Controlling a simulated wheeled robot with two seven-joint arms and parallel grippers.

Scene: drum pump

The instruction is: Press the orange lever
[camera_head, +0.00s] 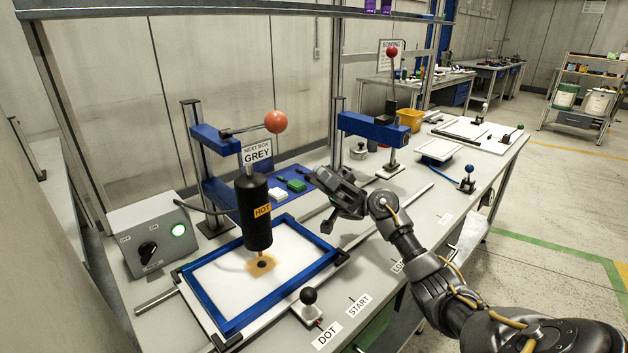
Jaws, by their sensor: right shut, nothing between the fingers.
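The orange lever is a dark arm ending in an orange ball (275,121), on a blue press head (213,140) above the bench. Below it hangs a black cylinder (255,215) marked HOT, under a sign reading NEXT BOX GREY. Its tip is over a brownish spot on a white sheet in a blue frame (215,327). My right gripper (325,190) is shut and empty, to the right of and lower than the orange ball, apart from it. My left gripper is out of view.
A grey control box (150,240) with a lit green lamp stands left. A second blue press with a red-ball lever (392,52) stands behind my right gripper. A black knob (309,296) sits at the front near the DOT label. Green and white blocks lie on a blue mat.

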